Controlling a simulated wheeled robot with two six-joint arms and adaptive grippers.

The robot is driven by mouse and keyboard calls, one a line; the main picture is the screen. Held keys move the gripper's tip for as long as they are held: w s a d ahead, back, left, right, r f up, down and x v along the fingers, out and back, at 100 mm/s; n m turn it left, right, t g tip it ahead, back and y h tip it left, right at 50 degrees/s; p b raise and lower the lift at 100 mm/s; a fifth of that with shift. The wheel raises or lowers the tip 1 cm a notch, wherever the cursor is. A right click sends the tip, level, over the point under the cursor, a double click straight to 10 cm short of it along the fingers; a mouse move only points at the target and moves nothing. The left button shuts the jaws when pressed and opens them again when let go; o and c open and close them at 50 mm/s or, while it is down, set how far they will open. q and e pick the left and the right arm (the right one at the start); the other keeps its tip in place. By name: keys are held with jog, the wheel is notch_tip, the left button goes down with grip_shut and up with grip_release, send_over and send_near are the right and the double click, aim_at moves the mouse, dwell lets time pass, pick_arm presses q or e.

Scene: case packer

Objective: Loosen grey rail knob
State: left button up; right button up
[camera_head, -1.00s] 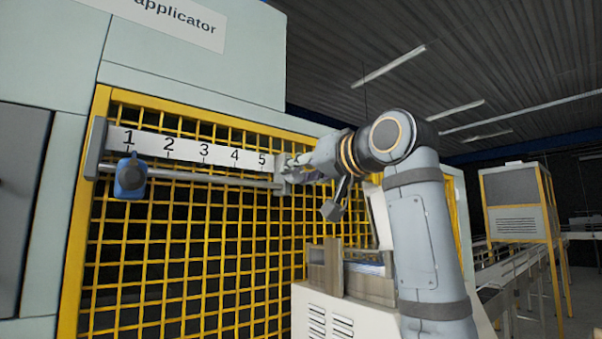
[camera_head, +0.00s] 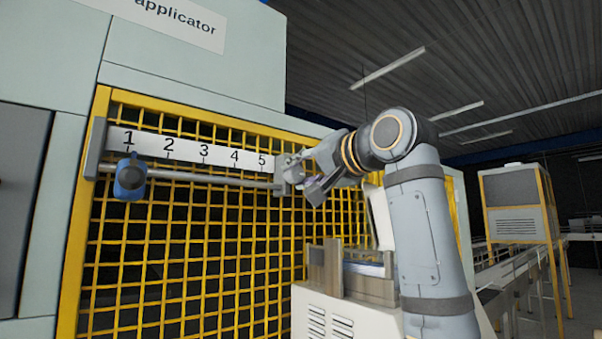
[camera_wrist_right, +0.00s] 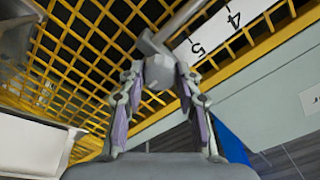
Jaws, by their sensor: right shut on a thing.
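The grey rail knob (camera_wrist_right: 158,72) sits at the right end of the rail, just past the 5 on the number scale (camera_head: 200,150). In the head view the grey knob (camera_head: 291,164) is partly covered by my gripper. My right gripper (camera_head: 301,171) reaches it from the right. In the right wrist view the fingers of my right gripper (camera_wrist_right: 161,80) stand on both sides of the knob, shut on it. My left gripper is not in view.
A blue knob (camera_head: 130,177) sits on the rail (camera_head: 215,181) under the 1. Yellow mesh guarding (camera_head: 200,250) lies behind the rail. A white machine with a grey metal holder (camera_head: 330,270) stands below my right arm.

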jog(key=o, duration=1.1)
jog(key=shift+a, duration=0.1)
jog(key=shift+o, duration=0.2)
jog(key=shift+s, duration=0.1)
jog(key=v, duration=1.1)
jog(key=shift+s+d, duration=0.25)
jog(key=shift+d, duration=0.05)
